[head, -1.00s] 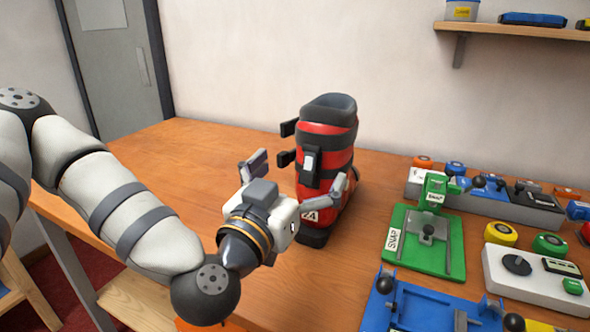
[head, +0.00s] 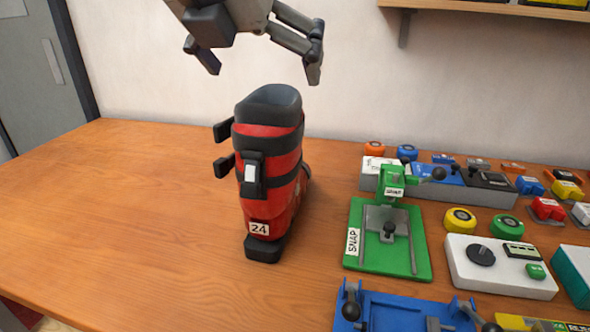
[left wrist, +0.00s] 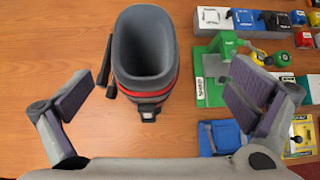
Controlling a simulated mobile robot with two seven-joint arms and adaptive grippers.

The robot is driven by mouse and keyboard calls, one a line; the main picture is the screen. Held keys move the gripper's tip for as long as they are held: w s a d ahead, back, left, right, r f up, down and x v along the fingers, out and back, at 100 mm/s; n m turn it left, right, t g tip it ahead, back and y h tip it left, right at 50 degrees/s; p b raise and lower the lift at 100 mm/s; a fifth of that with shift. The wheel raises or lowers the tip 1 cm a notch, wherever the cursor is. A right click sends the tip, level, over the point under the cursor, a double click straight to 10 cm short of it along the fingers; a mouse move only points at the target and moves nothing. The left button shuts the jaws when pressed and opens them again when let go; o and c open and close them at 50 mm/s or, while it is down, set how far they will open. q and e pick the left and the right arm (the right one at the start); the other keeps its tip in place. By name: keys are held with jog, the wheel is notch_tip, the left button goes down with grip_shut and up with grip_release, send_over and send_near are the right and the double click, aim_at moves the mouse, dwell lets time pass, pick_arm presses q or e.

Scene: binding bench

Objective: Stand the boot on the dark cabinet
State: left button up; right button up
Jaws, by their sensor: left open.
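The red and black ski boot (head: 268,165), labelled 24, stands upright on the wooden bench in the head view. Its buckles stick out to the left. My left gripper (head: 262,72) is open above the boot's top opening, apart from it. In the left wrist view I look down on the boot (left wrist: 144,50), its dark cuff opening lying between and beyond the spread fingers of my left gripper (left wrist: 172,92). The fingers touch nothing. The dark cabinet is not in view. My right gripper is not in view.
The bench (head: 120,220) is clear to the left of the boot. Close on its right are a green SNAP press (head: 388,235), a blue fixture (head: 400,312), a white control box (head: 500,265) and several small coloured parts. A wall shelf (head: 500,8) is at the upper right.

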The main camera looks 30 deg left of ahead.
aim_at(275, 100)
pick_arm(q)
jog(key=shift+w+a+r+y, duration=0.15)
jog(key=shift+w+a, duration=0.05)
jog(key=shift+a, duration=0.2)
jog(key=shift+w+a+r+y, duration=0.1)
jog(key=shift+w+a+y, duration=0.05)
jog(key=shift+a, duration=0.2)
jog(key=x, duration=1.2)
jog(key=shift+w+a+b, duration=0.15)
jog(key=shift+a+b, duration=0.1)
jog(key=shift+b, duration=0.1)
jog(key=shift+r, duration=0.1)
jog(key=shift+c, duration=1.1)
jog(key=c, duration=1.4)
jog(key=shift+r, duration=0.15)
jog(key=shift+c, duration=1.3)
